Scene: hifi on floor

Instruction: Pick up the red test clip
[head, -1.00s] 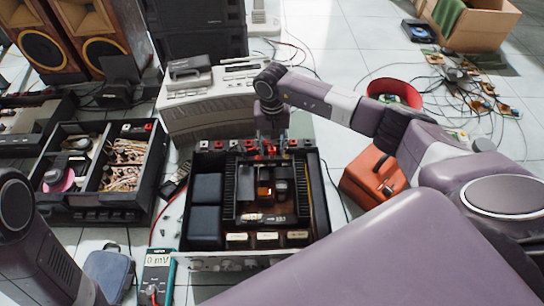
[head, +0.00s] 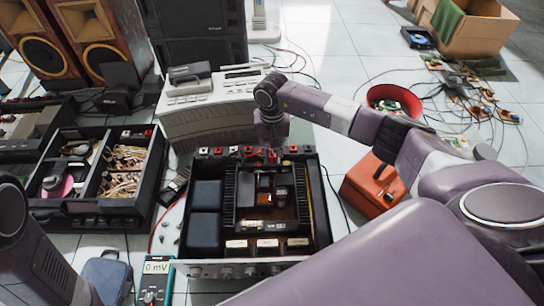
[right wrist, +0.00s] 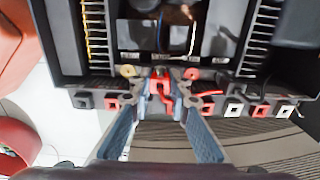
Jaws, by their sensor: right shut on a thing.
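The red test clip (right wrist: 163,92) is at the back edge of the open amplifier (head: 180,238), by its row of rear terminals. In the right wrist view it lies between the two fingertips of my right gripper (right wrist: 161,84), which is shut on it. In the head view my right gripper (head: 271,151) reaches down at the amplifier's rear edge, and the clip is too small and covered to make out. My left arm shows at the lower left, but its gripper is out of view.
A grey hi-fi unit (head: 205,122) stands right behind the amplifier. An orange toolbox (head: 370,185) is to its right, a black parts box (head: 150,185) to its left. A multimeter (head: 156,280) lies in front. A red bowl (head: 395,102) and loose cables lie farther right.

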